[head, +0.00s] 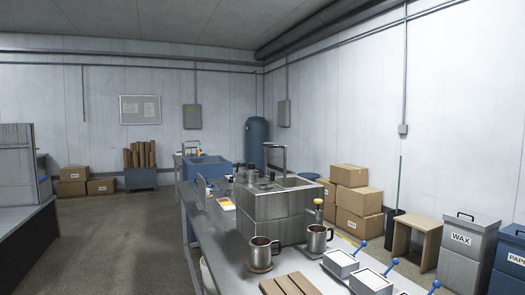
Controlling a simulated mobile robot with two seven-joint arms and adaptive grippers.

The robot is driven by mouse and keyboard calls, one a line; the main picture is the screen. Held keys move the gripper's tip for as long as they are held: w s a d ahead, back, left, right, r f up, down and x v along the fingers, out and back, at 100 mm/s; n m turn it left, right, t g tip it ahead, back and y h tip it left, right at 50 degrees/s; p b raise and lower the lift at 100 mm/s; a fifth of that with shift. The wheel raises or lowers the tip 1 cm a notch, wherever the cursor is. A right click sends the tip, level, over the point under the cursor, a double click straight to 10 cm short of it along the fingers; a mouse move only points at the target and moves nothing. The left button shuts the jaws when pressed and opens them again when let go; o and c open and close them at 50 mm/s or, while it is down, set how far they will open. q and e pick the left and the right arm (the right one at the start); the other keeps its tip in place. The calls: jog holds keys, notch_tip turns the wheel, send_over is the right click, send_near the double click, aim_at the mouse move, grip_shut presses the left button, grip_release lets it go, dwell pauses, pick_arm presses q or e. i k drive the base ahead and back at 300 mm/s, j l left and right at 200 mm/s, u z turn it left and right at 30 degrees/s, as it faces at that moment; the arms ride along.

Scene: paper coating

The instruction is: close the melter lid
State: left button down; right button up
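The melter appears to be the stainless steel box (277,217) on the metal workbench, right of the middle of the head view. A thin, dark-edged upright piece (275,145) rises from its back; it looks like a raised lid, but it is too small to be sure. Small dark fittings sit on the left part of the box's top. Neither of my grippers is in view.
Two steel mugs (318,238) stand before the box on the workbench (232,264). A wooden slatted rack (289,285) and white trays with blue-knobbed handles (341,262) are nearer. Cardboard boxes (358,201) and a WAX bin (467,250) stand right.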

aim_at(270, 164)
jog(key=j+z, duration=0.2)
jog(key=j, duration=0.25)
jog(key=k+j+z, duration=0.1)
jog(key=j+z, duration=0.15)
jog(key=j, duration=0.25)
jog(key=j+z, duration=0.45)
jog(key=j, duration=0.5)
jog(key=i+j+z, duration=0.15)
jog(key=j, duration=0.15)
jog(key=j+z, duration=0.15)
jog(key=j, duration=0.15)
jog(key=i+j+z, duration=0.15)
jog(key=j, duration=0.2)
jog(key=i+j+z, duration=0.2)
jog(key=j, duration=0.25)
jog(key=j+z, duration=0.2)
jog(key=j, duration=0.25)
